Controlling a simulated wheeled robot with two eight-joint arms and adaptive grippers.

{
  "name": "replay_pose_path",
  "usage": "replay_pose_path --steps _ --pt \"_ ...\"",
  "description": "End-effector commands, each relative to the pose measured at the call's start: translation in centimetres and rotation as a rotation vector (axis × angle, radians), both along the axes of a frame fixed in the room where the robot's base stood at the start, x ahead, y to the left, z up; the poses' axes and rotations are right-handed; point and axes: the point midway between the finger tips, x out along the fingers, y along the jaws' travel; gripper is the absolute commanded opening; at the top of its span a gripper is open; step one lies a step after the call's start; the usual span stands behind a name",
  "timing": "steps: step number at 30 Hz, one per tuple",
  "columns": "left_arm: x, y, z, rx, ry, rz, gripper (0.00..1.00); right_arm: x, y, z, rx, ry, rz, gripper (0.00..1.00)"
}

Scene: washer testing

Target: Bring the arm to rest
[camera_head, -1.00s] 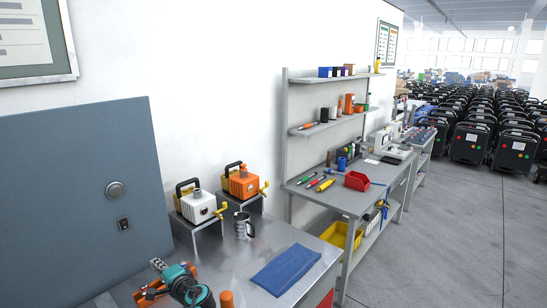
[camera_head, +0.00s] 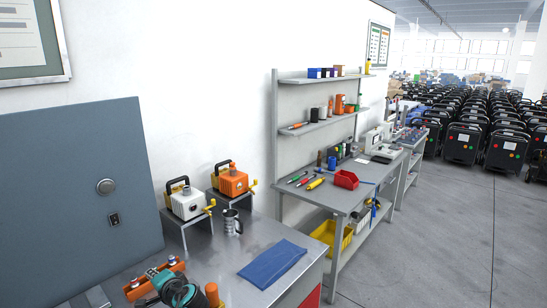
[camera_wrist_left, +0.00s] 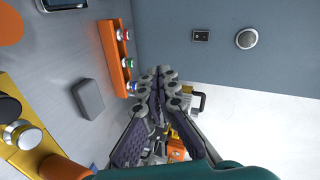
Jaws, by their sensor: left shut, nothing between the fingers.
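My left gripper (camera_head: 153,272) is teal and black, low in the head view, over the near end of the metal bench (camera_head: 215,262). In the left wrist view its fingers (camera_wrist_left: 160,75) are together, with nothing between them. An orange strip (camera_head: 172,266) lies beside it on the bench. The left wrist view shows this strip (camera_wrist_left: 112,52) with red, green and blue tops. My right gripper is not in view.
A white unit (camera_head: 188,206) and an orange unit (camera_head: 233,183) stand on small risers at the wall. A metal mug (camera_head: 232,222) and a blue cloth (camera_head: 272,263) are on the bench. A grey panel (camera_head: 70,200) rises at left. A shelved workbench stands beyond.

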Motion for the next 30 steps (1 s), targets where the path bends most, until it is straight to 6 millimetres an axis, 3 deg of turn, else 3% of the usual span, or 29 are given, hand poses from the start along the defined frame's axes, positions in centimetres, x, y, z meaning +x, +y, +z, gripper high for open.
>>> replay_pose_path --steps 8,21,25,30 --pt "-6.6 -2.9 0.5 -0.292 -0.011 0.024 0.00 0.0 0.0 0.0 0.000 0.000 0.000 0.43" --pt "-22.8 -13.9 -2.7 -0.985 -0.003 0.089 0.00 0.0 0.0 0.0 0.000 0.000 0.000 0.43" --pt "-25.6 -16.4 -3.6 -1.115 0.005 0.102 0.00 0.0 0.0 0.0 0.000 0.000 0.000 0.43" --pt "-27.0 -17.8 -4.1 -1.190 0.011 0.110 0.00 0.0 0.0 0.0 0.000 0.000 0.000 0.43"
